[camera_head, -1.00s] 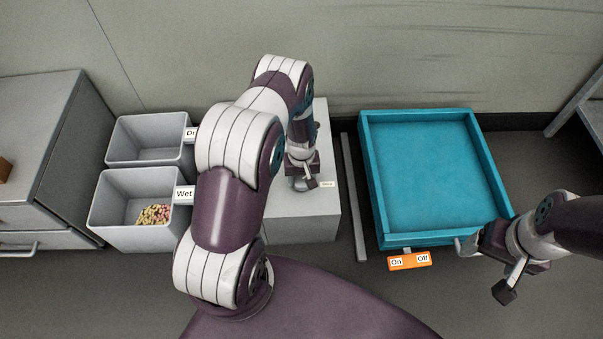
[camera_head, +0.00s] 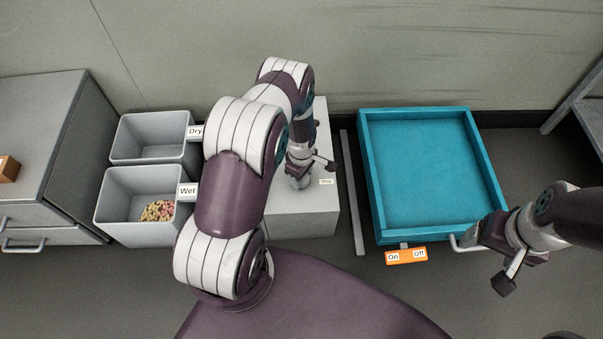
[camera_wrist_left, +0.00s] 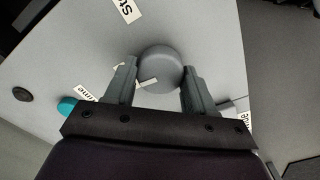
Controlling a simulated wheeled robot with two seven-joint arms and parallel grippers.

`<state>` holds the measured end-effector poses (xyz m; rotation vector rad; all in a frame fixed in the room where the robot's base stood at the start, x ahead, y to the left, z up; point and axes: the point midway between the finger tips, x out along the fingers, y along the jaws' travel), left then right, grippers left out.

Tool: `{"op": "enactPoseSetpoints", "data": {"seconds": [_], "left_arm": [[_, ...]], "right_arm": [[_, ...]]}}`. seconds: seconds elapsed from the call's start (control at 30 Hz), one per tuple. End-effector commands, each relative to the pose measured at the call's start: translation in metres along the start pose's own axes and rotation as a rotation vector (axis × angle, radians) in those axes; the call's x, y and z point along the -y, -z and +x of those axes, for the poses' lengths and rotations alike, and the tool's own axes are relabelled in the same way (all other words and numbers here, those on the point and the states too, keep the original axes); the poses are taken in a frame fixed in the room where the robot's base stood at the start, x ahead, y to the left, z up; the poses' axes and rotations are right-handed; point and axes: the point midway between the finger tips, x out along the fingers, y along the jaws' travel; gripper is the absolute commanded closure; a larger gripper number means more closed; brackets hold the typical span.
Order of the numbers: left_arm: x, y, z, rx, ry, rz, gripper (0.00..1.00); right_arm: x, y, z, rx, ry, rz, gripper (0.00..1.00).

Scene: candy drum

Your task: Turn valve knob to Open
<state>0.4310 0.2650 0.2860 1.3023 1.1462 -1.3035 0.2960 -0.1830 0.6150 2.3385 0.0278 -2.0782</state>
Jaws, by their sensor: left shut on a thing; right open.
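The valve knob is a round grey knob (camera_wrist_left: 160,66) on top of a light grey box (camera_head: 300,222). In the left wrist view it sits between the fingers of my left gripper (camera_wrist_left: 160,78), which is shut on it. In the head view my left gripper (camera_head: 300,176) points down at the box top, and my arm hides much of the box. White labels (camera_wrist_left: 125,9) lie around the knob, partly cut off or covered, and I cannot read an Open mark. My right gripper (camera_head: 468,238) is open beside the blue tray's front handle (camera_head: 456,243).
A blue tray (camera_head: 372,195) stands to the right. An orange On/Off plate (camera_head: 406,256) is at its front. Two grey bins labelled Dry (camera_head: 150,154) and Wet (camera_head: 125,237) are left; the Wet bin holds candies (camera_head: 158,211). A grey drawer cabinet (camera_head: 32,180) is further left.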

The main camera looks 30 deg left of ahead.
Motion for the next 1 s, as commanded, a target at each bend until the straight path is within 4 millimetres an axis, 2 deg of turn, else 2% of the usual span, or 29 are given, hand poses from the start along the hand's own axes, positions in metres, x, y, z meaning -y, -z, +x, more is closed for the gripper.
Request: {"op": "enactPoseSetpoints", "data": {"seconds": [0.3, 0.77, 0.8, 0.87, 0.9, 1.0], "left_arm": [[-0.0006, 0.0005, -0.0006, -0.001, -0.002, -0.092, 0.76], [-0.0006, 0.0005, -0.0004, 0.0, -0.002, -0.106, 0.76], [-0.0006, 0.0005, -0.0004, 0.0, -0.002, -0.106, 0.43], [-0.0006, 0.0005, -0.0004, 0.0, -0.002, -0.106, 0.23], [-0.0005, 0.0004, -0.0003, 0.0, -0.001, -0.105, 0.2], [-0.0004, 0.0003, -0.0002, 0.0, -0.001, -0.105, 0.2]], "right_arm": [[0.0, 0.0004, -0.003, 0.0, 0.0, 0.0, 0.2], [0.0, 0.0003, -0.0031, 0.0, 0.0, 0.0, 0.2], [0.0, 0.0004, -0.0031, 0.0, 0.0, 0.0, 0.2], [0.0, 0.0004, -0.0031, 0.0, 0.0, 0.0, 0.2], [0.0, 0.0004, -0.0031, 0.0, 0.0, 0.0, 0.2], [0.0, 0.0003, -0.003, 0.0, 0.0, 0.0, 0.2]]}}
